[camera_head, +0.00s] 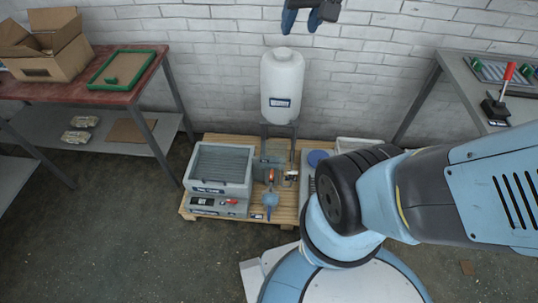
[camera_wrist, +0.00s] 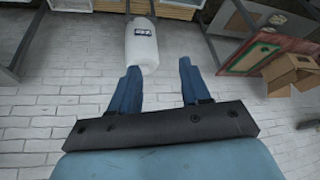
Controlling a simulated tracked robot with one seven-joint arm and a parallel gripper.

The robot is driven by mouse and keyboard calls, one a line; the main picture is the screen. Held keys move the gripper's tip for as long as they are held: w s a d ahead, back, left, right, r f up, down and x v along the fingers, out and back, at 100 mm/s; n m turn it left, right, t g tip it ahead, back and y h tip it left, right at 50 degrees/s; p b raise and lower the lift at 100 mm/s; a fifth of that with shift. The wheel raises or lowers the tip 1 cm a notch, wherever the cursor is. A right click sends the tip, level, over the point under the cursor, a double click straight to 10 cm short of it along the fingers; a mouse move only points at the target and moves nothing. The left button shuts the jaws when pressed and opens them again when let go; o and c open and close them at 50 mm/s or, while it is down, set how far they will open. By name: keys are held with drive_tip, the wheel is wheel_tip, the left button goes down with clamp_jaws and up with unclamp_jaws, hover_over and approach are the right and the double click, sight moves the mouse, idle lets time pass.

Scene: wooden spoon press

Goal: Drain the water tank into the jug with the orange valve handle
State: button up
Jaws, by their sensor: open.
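The white water tank (camera_head: 283,85) stands upright on a stand over the wooden pallet. It shows upside down in the wrist view (camera_wrist: 141,45). A small orange handle (camera_head: 271,175) sits below the tank among fittings, likely the valve handle. A small blue item (camera_head: 270,200) is just in front of it; I cannot tell if it is the jug. My gripper (camera_head: 300,27) is at the top edge of the head view, above the tank's top. In the wrist view my gripper (camera_wrist: 158,65) has its blue fingers apart with nothing between them.
A grey boxy machine (camera_head: 222,170) stands on the pallet (camera_head: 255,144), left of the fittings. My arm hides the pallet's right side. A red-topped table (camera_head: 120,88) with a cardboard box (camera_head: 48,58) is at left, a grey table (camera_head: 466,88) at right. The floor at left front is clear.

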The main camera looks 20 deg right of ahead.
drive_tip(key=w+a+f+m+g, duration=0.1)
drive_tip(key=w+f+m+g, duration=0.2)
drive_tip(key=w+f, duration=2.2)
drive_tip(key=m+g, duration=0.2)
approach(272, 174)
wheel_tip(272, 174, down, 9)
drive_tip(key=shift+w+a+r, duration=0.1)
drive_tip(key=shift+w, duration=0.1)
